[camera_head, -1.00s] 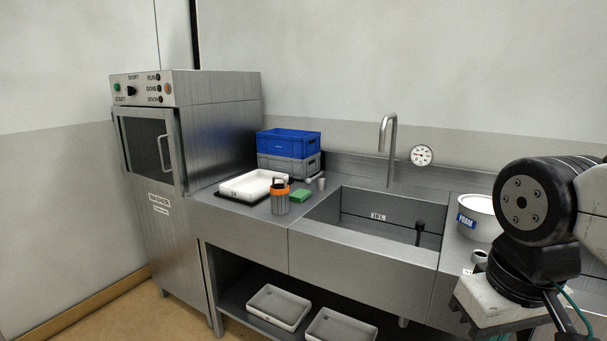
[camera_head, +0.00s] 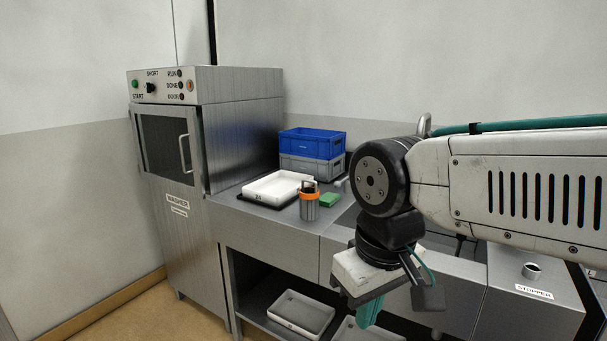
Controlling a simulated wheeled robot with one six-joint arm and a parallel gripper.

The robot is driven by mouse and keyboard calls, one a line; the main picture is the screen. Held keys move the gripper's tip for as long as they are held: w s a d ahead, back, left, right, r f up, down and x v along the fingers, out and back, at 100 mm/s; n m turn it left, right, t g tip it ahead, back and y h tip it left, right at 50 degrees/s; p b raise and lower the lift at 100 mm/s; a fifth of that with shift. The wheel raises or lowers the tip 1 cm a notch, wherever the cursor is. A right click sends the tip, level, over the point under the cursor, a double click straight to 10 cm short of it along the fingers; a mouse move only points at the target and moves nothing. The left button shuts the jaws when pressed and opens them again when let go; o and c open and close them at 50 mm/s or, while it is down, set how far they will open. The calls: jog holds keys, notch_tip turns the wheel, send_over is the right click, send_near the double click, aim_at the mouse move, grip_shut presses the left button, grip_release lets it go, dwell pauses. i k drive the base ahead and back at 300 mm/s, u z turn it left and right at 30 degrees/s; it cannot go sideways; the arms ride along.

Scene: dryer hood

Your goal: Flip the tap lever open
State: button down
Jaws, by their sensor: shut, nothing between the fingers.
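The tap shows only as the curved top of its metal spout (camera_head: 424,124), behind my arm. The rest of the tap and its lever are hidden, or cannot be made out. My gripper (camera_head: 368,315) points downward in front of the sink unit, with its teal fingers together and nothing seen between them. It is at the front side of the counter, apart from the visible spout. My arm covers most of the sink basin.
A blue crate (camera_head: 312,143) sits on a grey crate (camera_head: 312,166) at the back. Grey bins (camera_head: 301,312) lie below.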

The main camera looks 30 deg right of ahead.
aim_at(336, 185)
jog(key=z, duration=0.1)
jog(key=i, duration=0.65)
jog(key=z, duration=0.7)
jog(key=i, duration=0.45)
jog(key=z, duration=0.5)
